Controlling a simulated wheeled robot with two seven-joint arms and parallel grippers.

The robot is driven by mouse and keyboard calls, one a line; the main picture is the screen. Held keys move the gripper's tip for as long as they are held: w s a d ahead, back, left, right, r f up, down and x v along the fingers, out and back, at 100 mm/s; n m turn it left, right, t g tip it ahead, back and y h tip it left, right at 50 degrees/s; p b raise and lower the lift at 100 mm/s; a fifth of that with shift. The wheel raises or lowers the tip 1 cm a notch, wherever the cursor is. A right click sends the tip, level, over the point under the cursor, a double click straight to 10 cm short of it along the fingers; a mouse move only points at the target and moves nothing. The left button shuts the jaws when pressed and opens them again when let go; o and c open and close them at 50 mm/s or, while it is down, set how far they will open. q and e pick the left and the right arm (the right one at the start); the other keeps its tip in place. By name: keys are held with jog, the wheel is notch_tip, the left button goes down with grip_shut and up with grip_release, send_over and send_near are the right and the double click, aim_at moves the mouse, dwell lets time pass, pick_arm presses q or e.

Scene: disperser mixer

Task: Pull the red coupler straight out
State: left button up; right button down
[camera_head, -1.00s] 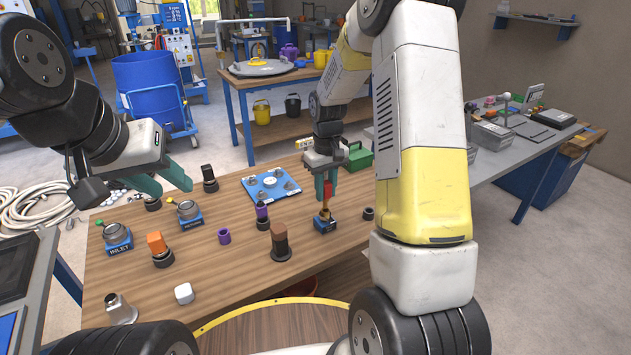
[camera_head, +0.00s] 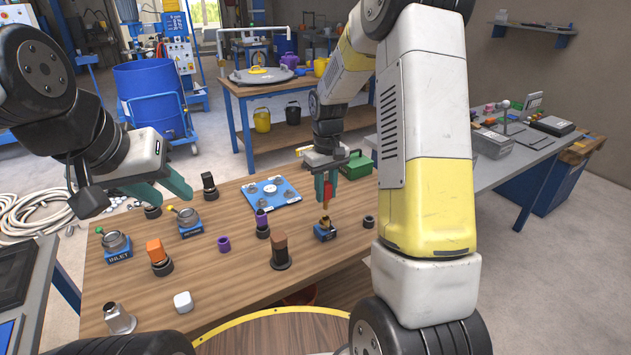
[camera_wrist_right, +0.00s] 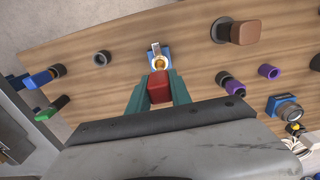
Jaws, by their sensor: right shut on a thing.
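The red coupler (camera_head: 327,192) is between the teal fingers of my right gripper (camera_head: 327,187), which is shut on it. It also shows in the right wrist view (camera_wrist_right: 159,88). Below it on the bench stands a small blue block with a brass fitting (camera_head: 325,231). In the right wrist view the brass ring (camera_wrist_right: 159,64) shows just beyond the coupler's end; whether the two still touch is hard to tell. My left gripper (camera_head: 166,188) is empty and open above the bench's left rear, away from the coupler.
The wooden bench (camera_head: 225,285) holds the INLET fitting (camera_head: 117,248), an orange-topped coupler (camera_head: 157,255), a brown-topped one (camera_head: 280,252), purple pieces and a black ring (camera_head: 368,221). A blue plate (camera_head: 270,193) lies behind. A green box (camera_head: 356,166) stands behind the right gripper.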

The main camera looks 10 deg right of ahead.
aim_at(326, 183)
jog(key=shift+r, duration=0.1)
jog(key=shift+r, duration=1.95)
